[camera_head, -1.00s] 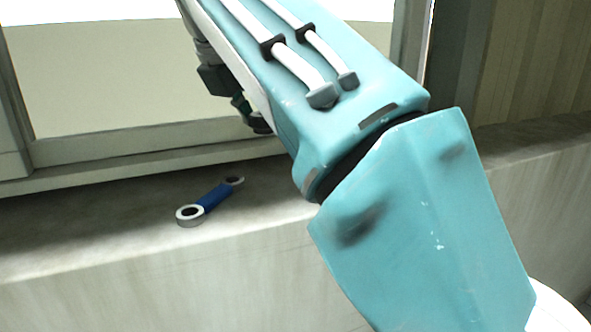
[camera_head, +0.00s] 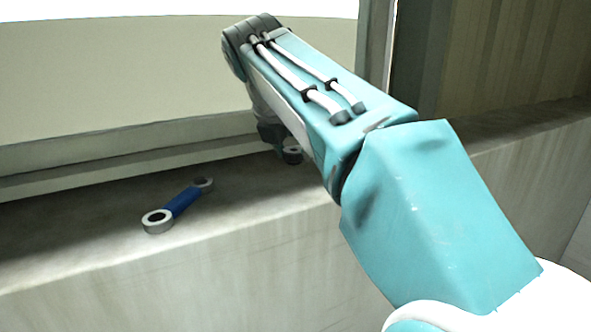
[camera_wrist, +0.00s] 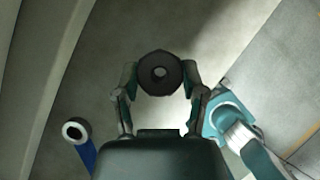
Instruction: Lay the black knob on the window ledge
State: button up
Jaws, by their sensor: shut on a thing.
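The black knob (camera_wrist: 147,82) is a dark, many-sided ring with a central hole, seen from above in the wrist view. My gripper (camera_wrist: 161,76) is shut on it, one finger on each side. In the head view the knob (camera_head: 293,157) shows low under my gripper (camera_head: 282,146), partly hidden by my arm. The window ledge (camera_head: 245,200) is a pale stone strip running below the window, and it also shows under the knob in the wrist view (camera_wrist: 120,65). The knob is at or just above the ledge; I cannot tell whether it touches.
A blue-handled ring spanner (camera_head: 182,202) lies on the ledge to the left, with its ring end also in the wrist view (camera_wrist: 75,130). The window frame (camera_head: 120,165) borders the ledge at the back. The ledge between spanner and knob is clear.

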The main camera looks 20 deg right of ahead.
aim_at(292, 161)
jog(key=shift+w+d+f, duration=0.1)
jog(key=shift+d+f, duration=0.05)
jog(key=shift+f, duration=0.85)
jog(key=shift+w+d+f, duration=0.1)
jog(key=shift+d+f, duration=0.05)
jog(key=shift+f, duration=0.8)
jog(key=shift+f, duration=0.1)
jog(key=o, duration=1.1)
jog(key=v, duration=1.2)
